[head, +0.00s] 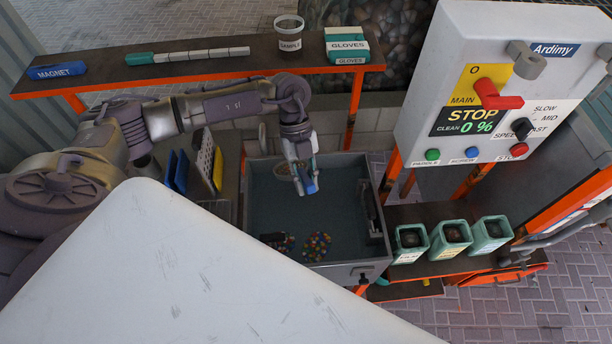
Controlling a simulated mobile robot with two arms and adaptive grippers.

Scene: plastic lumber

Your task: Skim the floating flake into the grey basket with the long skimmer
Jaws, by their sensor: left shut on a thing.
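My left gripper (304,182) points down over the grey water tank (258,215). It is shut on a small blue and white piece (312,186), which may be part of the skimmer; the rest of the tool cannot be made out. A round tan-rimmed thing (281,178) shows just behind and left of the fingers, partly hidden by them. I cannot clearly identify the grey basket. My right gripper is out of view.
A rack with blue boards (181,172) and a white perforated board (205,158) stands left of the tank. Several pale green bins (450,238) stand to its right. The control panel (500,90) hangs above them. A shelf (200,66) runs behind the tank.

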